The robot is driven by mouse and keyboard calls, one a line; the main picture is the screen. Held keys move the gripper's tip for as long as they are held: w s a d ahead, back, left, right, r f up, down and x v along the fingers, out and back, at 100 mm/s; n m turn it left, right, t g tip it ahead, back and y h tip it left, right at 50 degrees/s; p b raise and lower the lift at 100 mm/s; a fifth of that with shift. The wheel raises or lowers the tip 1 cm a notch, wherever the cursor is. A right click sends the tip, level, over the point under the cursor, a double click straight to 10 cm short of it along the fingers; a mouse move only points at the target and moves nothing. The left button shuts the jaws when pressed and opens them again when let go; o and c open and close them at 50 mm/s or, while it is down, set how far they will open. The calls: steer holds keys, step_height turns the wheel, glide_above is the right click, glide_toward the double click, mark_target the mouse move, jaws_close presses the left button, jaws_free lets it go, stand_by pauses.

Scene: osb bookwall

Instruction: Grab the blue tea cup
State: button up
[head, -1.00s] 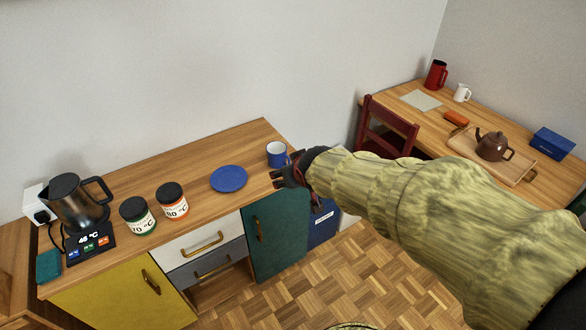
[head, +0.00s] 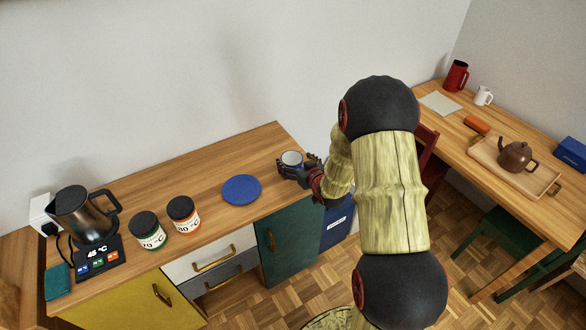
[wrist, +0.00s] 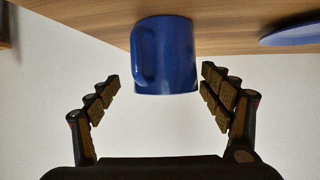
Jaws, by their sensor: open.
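The blue tea cup (head: 291,159) stands on the wooden cabinet top near its right end. In the wrist view the cup (wrist: 165,55) shows upside down, its handle on the left. My gripper (head: 293,173) is at the cup in the head view and partly covers it. In the wrist view my gripper (wrist: 160,85) is open, with one finger on each side of the cup's near part. Gaps show between both fingers and the cup wall, so I see no contact.
A blue saucer (head: 241,189) lies left of the cup; its edge also shows in the wrist view (wrist: 292,36). Two lidded jars (head: 147,229) and a kettle (head: 86,212) stand further left. A table with a brown teapot (head: 516,157) on a tray is at right.

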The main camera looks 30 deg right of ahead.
mark_target(288, 156)
steer(key=x, duration=0.1)
steer(key=b+x, duration=0.1)
steer(key=x, duration=0.3)
steer(key=shift+w+a+f, duration=0.1)
steer(key=shift+w+a, duration=0.1)
steer(key=shift+a, duration=0.15)
steer(key=c, duration=0.3)
steer(key=c, duration=1.2)
steer(key=shift+r, duration=0.2)
steer(key=shift+c, duration=0.2)
